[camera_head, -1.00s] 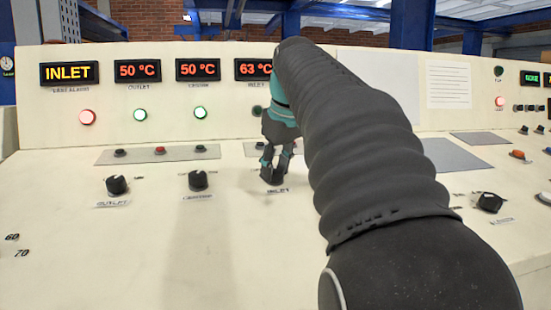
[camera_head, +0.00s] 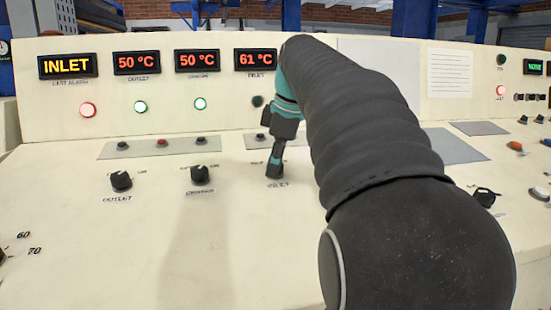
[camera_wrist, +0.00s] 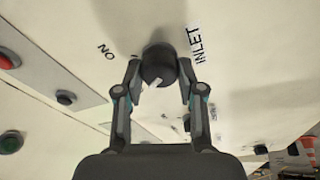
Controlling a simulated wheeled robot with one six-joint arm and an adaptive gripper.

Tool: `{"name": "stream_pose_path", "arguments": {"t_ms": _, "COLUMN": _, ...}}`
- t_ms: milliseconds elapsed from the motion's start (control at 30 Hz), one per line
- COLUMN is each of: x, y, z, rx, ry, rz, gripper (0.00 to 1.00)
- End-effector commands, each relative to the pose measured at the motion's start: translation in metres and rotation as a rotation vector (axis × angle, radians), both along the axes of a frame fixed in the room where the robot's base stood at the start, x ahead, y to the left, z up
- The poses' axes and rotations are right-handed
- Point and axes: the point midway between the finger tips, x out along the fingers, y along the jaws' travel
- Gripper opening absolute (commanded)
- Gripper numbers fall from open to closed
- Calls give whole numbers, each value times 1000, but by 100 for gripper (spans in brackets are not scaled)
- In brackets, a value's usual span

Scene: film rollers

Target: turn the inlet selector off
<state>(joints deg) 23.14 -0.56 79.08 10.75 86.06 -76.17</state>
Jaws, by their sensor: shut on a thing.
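The inlet selector (camera_wrist: 158,62) is a round black knob on the cream panel. In the wrist view it sits between the two fingertips of my gripper (camera_wrist: 160,72), which is shut on it. A pale mark on the knob points to the lower left. The INLET label (camera_wrist: 196,44) is beside it on the right, and a small lettered mark (camera_wrist: 106,50) is on the left. In the head view my gripper (camera_head: 275,172) points down at the panel, with its fingers nearly in line, and hides most of the knob.
The outlet selector (camera_head: 121,181) and a similar black knob (camera_head: 200,174) stand to the left. The inlet display (camera_head: 255,60) reads 61 °C, with a dark lamp (camera_head: 257,101) below. A button strip (camera_head: 130,150) lies behind.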

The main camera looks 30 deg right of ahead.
Motion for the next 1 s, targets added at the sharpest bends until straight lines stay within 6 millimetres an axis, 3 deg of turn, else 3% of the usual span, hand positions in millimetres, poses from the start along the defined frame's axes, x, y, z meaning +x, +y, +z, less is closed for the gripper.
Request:
{"name": "stream_pose_path", "arguments": {"t_ms": 467, "x": 0, "y": 0, "z": 0, "rx": -4, "ry": 0, "rz": 13, "gripper": 4}}
{"name": "stream_pose_path", "arguments": {"t_ms": 500, "x": 0, "y": 0, "z": 0, "rx": -3, "ry": 0, "rz": 12, "gripper": 48}}
{"name": "stream_pose_path", "arguments": {"t_ms": 567, "x": 0, "y": 0, "z": 0, "rx": -3, "ry": 0, "rz": 12, "gripper": 63}}
{"name": "stream_pose_path", "arguments": {"t_ms": 1000, "x": -2, "y": -1, "z": 8, "rx": -3, "ry": 0, "rz": 11, "gripper": 64}}
